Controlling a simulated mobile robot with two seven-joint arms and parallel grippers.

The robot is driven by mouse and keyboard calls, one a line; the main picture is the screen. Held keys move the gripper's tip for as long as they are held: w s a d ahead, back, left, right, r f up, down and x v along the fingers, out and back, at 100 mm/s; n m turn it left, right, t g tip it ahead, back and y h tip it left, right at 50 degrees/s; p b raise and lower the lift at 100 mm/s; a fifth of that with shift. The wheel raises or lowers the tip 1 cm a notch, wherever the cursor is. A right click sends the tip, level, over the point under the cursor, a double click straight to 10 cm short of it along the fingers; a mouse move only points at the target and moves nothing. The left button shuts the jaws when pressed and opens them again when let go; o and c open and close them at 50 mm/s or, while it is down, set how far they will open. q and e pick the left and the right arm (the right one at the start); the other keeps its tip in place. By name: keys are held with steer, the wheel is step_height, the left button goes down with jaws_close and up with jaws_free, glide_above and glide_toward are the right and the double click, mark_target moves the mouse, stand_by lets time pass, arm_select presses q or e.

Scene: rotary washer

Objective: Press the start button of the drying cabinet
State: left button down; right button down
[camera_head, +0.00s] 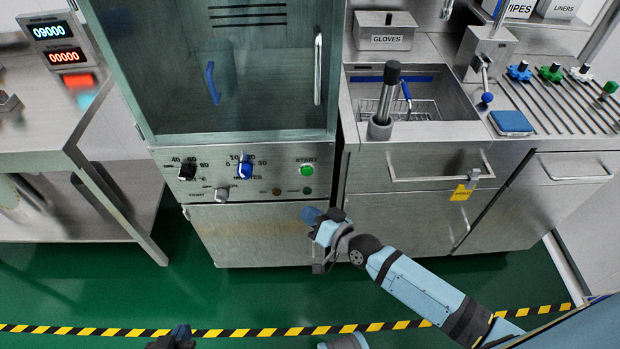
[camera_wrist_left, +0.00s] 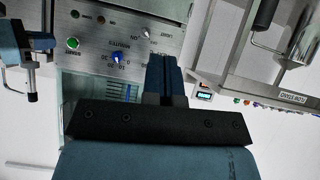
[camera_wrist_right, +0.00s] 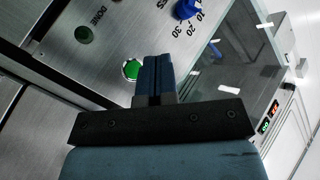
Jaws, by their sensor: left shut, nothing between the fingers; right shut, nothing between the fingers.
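The drying cabinet's green start button (camera_head: 307,170) is at the right of the cabinet's control panel (camera_head: 260,160), under the word START. It also shows in the left wrist view (camera_wrist_left: 72,43). In the right wrist view the green button (camera_wrist_right: 131,70) is just left of my finger tips and partly covered by them. My right gripper (camera_head: 311,215) is shut and empty, in front of the cabinet and below the button in the head view; a gap to the button is hard to judge. My left gripper (camera_head: 182,331) is shut and empty at the bottom edge, away from the panel.
The panel also has a black knob (camera_head: 188,170), a blue knob (camera_head: 245,168), a grey switch (camera_head: 222,195) and a dark green DONE lamp (camera_wrist_right: 84,34). The glass door (camera_head: 240,80) above is closed. A sink counter (camera_head: 430,140) stands right, a steel table (camera_head: 50,130) left.

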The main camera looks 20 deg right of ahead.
mark_target(307, 171)
arm_select(q)
steer(key=shift+a, duration=0.15)
steer(key=f+b, duration=0.1)
steer(key=b, duration=0.3)
steer(key=shift+w+f+m, duration=0.15)
steer(key=shift+f+m, duration=0.15)
steer(key=shift+f, duration=0.05)
arm_select(e)
steer(key=w+d, duration=0.2)
steer(key=w, duration=0.6)
steer(key=shift+w+d, duration=0.15)
steer(key=shift+w, duration=0.1)
arm_select(q)
steer(key=shift+f, duration=0.1)
stand_by(0.7)
stand_by(0.5)
steer(key=shift+f+b, duration=0.15)
steer(key=shift+b, duration=0.2)
arm_select(e)
steer(key=shift+w+d, duration=0.1)
steer(key=shift+w, duration=0.3)
